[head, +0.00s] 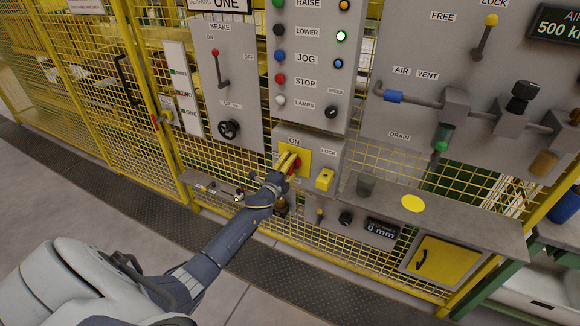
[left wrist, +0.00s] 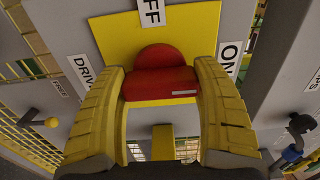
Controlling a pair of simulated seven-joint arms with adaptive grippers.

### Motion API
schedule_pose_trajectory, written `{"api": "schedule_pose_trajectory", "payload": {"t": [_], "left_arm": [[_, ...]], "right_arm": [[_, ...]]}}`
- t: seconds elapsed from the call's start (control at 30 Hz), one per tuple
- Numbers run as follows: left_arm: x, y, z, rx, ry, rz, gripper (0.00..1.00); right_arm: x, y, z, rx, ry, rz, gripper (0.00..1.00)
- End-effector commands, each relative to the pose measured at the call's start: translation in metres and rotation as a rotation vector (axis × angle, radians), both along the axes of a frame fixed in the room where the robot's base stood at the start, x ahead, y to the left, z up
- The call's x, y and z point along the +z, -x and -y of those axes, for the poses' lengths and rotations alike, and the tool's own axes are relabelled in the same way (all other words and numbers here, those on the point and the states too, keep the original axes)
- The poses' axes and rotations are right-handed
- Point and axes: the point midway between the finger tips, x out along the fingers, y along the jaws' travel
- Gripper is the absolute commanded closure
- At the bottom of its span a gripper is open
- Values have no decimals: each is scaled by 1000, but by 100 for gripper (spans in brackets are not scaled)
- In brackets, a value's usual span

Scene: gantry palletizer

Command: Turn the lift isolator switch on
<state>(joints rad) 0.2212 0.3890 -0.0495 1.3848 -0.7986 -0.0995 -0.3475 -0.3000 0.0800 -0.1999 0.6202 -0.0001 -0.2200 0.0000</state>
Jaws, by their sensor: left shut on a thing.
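The isolator switch has a red handle (head: 294,167) on a yellow plate (head: 305,158), on a grey box with an ON label (head: 294,141) above it. My left gripper (head: 288,162) reaches up to it and is shut on the handle. In the left wrist view the red handle (left wrist: 160,83) lies between the two yellow fingers (left wrist: 160,95), in front of the yellow plate (left wrist: 112,40). An OFF label (left wrist: 151,12) shows above and an ON label (left wrist: 229,58) at the right there. The fingers partly cover the handle in the head view. My right gripper is out of view.
A yellow LOCK block (head: 324,179) sits just right of the switch. A grey shelf (head: 455,222) with a dark cup (head: 366,185) juts out further right. The brake lever (head: 221,70) and button panel (head: 308,120) are above. Yellow mesh fencing surrounds the panels.

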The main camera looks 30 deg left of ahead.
Motion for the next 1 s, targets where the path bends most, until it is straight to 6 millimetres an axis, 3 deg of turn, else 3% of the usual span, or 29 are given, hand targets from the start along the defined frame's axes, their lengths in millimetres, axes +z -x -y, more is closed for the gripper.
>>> {"api": "schedule_pose_trajectory", "payload": {"t": [0.2, 0.23, 0.43, 0.77, 1.0], "left_arm": [[-1, 0, 0, 0, -4, -2, 62], [-1, 0, 0, 0, -4, -2, 30], [-1, 0, 0, 0, -3, -1, 7], [0, 1, 0, 0, -1, -1, 6], [-1, 23, 2, -1, -3, -1, 6]], "right_arm": [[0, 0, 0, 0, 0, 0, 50], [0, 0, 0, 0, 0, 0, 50], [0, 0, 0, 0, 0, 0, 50], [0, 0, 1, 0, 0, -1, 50], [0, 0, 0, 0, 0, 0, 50]]}}
